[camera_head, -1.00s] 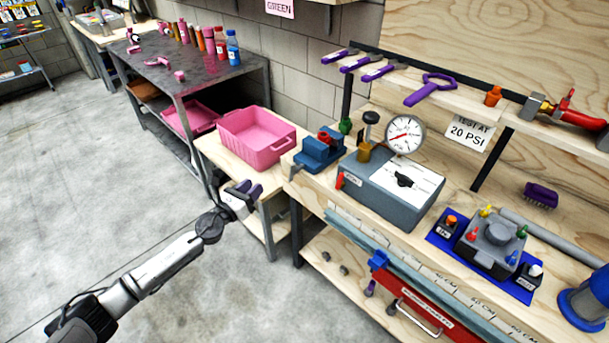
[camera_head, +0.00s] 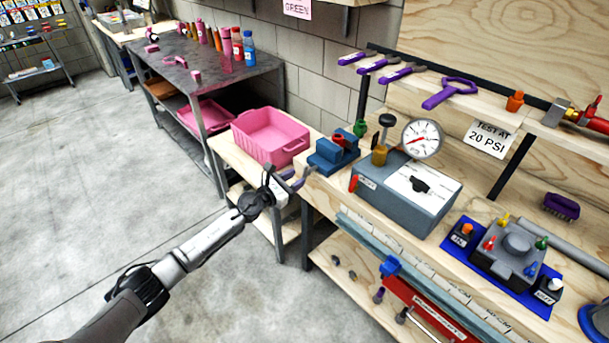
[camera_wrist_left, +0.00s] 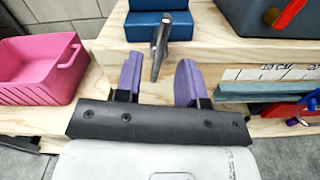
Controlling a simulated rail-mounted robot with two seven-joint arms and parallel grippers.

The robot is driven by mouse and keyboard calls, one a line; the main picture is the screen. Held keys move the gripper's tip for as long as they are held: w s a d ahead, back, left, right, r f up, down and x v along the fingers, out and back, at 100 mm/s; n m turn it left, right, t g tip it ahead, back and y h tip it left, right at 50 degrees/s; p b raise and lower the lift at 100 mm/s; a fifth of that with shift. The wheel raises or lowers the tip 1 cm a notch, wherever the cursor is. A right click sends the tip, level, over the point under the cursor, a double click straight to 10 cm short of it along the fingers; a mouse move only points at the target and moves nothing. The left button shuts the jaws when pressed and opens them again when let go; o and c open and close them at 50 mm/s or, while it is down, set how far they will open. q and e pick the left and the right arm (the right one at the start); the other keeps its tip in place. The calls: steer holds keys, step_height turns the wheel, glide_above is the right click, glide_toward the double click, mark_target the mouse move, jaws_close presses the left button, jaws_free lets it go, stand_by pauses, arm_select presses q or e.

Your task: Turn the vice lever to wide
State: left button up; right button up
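The blue vice (camera_head: 333,158) stands at the left end of the wooden workbench, with a red piece (camera_head: 340,141) at its top. In the left wrist view the vice (camera_wrist_left: 160,22) is at the top centre, and its grey metal lever (camera_wrist_left: 161,45) points down toward me. My left gripper (camera_head: 291,178) is just in front of the vice. In the wrist view its two purple fingers (camera_wrist_left: 158,74) are apart, with the lever's lower end between them in the picture. I cannot tell whether they touch it. My right gripper is not in view.
A pink bin (camera_head: 270,138) stands on a lower wooden table left of the vice. A grey gauge box (camera_head: 400,200) is close to its right. A red drawer (camera_head: 425,305) hangs below the bench edge. The floor (camera_head: 90,200) at left is clear.

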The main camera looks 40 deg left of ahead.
mark_target(303, 174)
arm_select(q)
steer(key=shift+w+d+b, duration=0.2)
steer(key=shift+w+b, duration=0.1)
steer(key=shift+w, duration=0.8)
steer(key=shift+w+d+b, duration=0.15)
steer(key=shift+w+b, duration=0.1)
steer(key=shift+w, duration=0.85)
jaws_close()
